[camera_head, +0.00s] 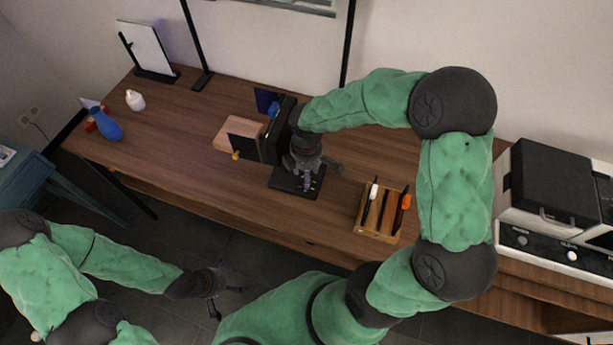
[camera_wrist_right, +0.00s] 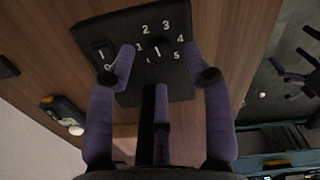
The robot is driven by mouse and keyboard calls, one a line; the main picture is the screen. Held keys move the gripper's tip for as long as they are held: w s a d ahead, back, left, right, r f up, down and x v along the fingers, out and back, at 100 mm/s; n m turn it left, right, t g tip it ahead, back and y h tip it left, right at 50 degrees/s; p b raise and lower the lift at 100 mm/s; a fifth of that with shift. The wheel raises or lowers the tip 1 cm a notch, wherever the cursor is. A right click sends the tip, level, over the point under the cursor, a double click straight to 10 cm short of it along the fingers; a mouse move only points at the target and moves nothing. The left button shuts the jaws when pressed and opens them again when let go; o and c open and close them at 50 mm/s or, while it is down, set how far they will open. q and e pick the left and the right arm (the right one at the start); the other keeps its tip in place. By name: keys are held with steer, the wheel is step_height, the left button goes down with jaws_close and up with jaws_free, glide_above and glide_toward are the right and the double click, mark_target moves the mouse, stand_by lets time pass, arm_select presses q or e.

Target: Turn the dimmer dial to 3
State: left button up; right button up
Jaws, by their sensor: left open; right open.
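The black dimmer panel (camera_head: 284,182) lies on the wooden table below my right gripper (camera_head: 315,172). The right wrist view shows the panel (camera_wrist_right: 130,30) with white numbers 1 to 5 in an arc around a dark round dial (camera_wrist_right: 159,47). A rocker switch (camera_wrist_right: 104,54) is at the panel's left. My right gripper (camera_wrist_right: 160,68) is open, with purple fingers on both sides of the dial and a third below it. I cannot tell contact or the dial's pointer direction. My left gripper (camera_head: 226,292) is open and empty, away from the table's front edge.
A wooden tray (camera_head: 376,238) with tools stands right of the panel. A dark upright object (camera_head: 278,130) is close behind it. A white appliance (camera_head: 548,245) is at the right. The table's left middle is clear.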

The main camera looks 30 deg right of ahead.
step_height(320, 180, up, 9)
stand_by(0.3)
step_height(320, 180, down, 12)
steer(key=n+p, duration=0.1)
steer(key=n, duration=1.5)
steer(key=shift+r, duration=0.1)
jaws_close()
